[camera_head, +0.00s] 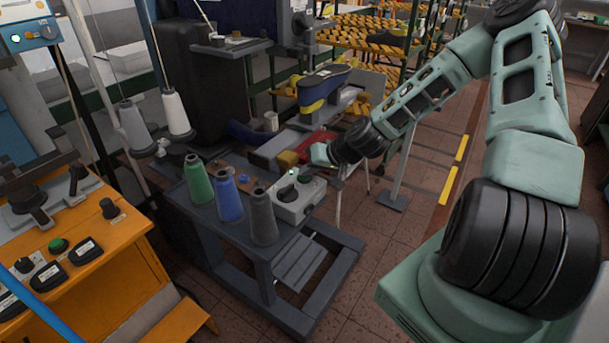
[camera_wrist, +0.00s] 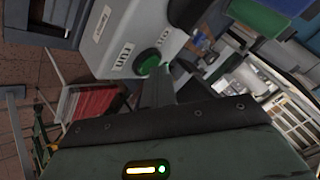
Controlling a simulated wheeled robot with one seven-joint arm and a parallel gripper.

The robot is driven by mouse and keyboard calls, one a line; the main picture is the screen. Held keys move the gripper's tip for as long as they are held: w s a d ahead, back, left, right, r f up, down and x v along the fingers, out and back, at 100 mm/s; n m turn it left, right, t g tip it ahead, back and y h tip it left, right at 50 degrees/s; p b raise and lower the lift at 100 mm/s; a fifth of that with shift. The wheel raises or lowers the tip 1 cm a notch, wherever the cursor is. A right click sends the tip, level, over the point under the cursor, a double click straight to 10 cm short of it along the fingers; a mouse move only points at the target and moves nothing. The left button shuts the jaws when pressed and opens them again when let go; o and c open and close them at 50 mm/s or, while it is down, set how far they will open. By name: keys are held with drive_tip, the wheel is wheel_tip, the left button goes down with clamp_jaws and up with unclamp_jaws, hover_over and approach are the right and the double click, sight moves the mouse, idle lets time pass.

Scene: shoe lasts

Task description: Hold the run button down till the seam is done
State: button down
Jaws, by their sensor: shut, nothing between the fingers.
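The pale grey control box (camera_head: 299,204) stands on the right end of the small dark table in the head view. It carries a black knob (camera_head: 287,193). In the wrist view the box (camera_wrist: 118,42) fills the upper middle, and its round green button (camera_wrist: 148,61) shows clearly beside the black knob (camera_wrist: 186,12). My gripper (camera_wrist: 159,78) is shut and empty, its fingertips right at the lower edge of the button. I cannot tell whether they touch or press it. In the head view my gripper (camera_head: 319,155) is just above and behind the box.
Green (camera_head: 197,181), blue (camera_head: 227,196) and dark grey (camera_head: 263,218) thread cones stand left of the box. A sewing machine with a blue and yellow shoe form (camera_head: 322,88) is behind. An orange workbench (camera_head: 95,238) is at left.

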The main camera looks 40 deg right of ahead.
sight(308, 178)
drive_tip(key=shift+r, duration=0.15)
drive_tip(key=shift+r+p, duration=0.75)
drive_tip(key=shift+r, duration=0.05)
wheel_tip(308, 178, up, 5)
drive_tip(key=p, duration=0.4)
idle(1.1)
